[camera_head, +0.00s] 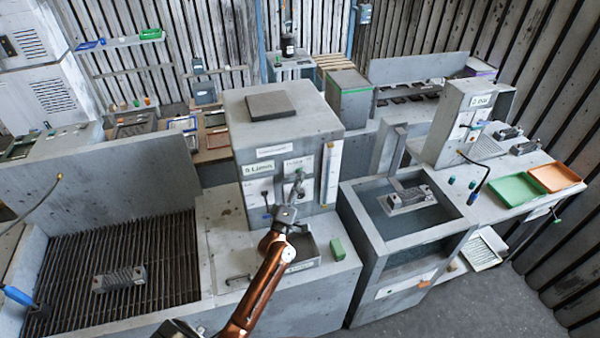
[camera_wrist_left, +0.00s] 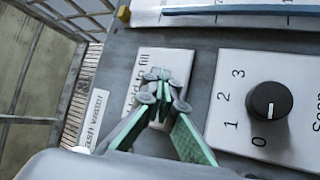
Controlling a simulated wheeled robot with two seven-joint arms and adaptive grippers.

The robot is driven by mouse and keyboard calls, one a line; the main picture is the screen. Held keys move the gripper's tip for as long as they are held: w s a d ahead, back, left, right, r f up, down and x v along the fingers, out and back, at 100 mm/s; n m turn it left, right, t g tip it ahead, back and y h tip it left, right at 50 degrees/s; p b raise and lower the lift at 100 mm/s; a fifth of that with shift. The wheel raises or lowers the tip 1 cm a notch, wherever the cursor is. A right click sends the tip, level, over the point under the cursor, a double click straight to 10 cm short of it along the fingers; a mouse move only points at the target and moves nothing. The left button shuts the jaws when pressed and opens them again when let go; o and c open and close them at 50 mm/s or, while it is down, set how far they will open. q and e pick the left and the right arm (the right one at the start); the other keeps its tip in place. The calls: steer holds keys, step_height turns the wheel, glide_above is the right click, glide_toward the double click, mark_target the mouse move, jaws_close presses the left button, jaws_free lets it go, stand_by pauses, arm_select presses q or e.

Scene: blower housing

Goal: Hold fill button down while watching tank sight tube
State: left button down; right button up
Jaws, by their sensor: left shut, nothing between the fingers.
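The grey tank housing (camera_head: 282,135) stands mid-counter with labelled plates on its front. My left gripper (camera_head: 298,182) is at this front panel, fingers shut and empty. In the left wrist view its fingertips (camera_wrist_left: 162,80) lie over the "Hold to fill" plate (camera_wrist_left: 178,62). The fill button itself is hidden behind them; I cannot tell whether they touch or press it. The sight tube (camera_head: 331,172) is an upright pale strip at the panel's right edge. A blue line, apparently the tube (camera_wrist_left: 240,9), crosses the wrist view's top. My right gripper is not in view.
A black soap dial (camera_wrist_left: 267,101) sits right of the fill plate. A small green block (camera_head: 337,249) is on the counter. A grated basin (camera_head: 180,255) holding a metal part is left; an open-topped tank (camera_head: 360,215) is right.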

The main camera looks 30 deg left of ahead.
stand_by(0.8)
arm_select(q)
steer(key=shift+s+d+p, duration=0.3)
steer(key=shift+s+d, duration=0.25)
steer(key=shift+d, duration=0.05)
steer(key=s+d+p, duration=0.1)
steer(key=s+d, duration=0.2)
steer(key=shift+s+d+p, duration=0.1)
steer(key=shift+d+p, duration=0.2)
steer(key=shift+d, duration=0.1)
stand_by(0.5)
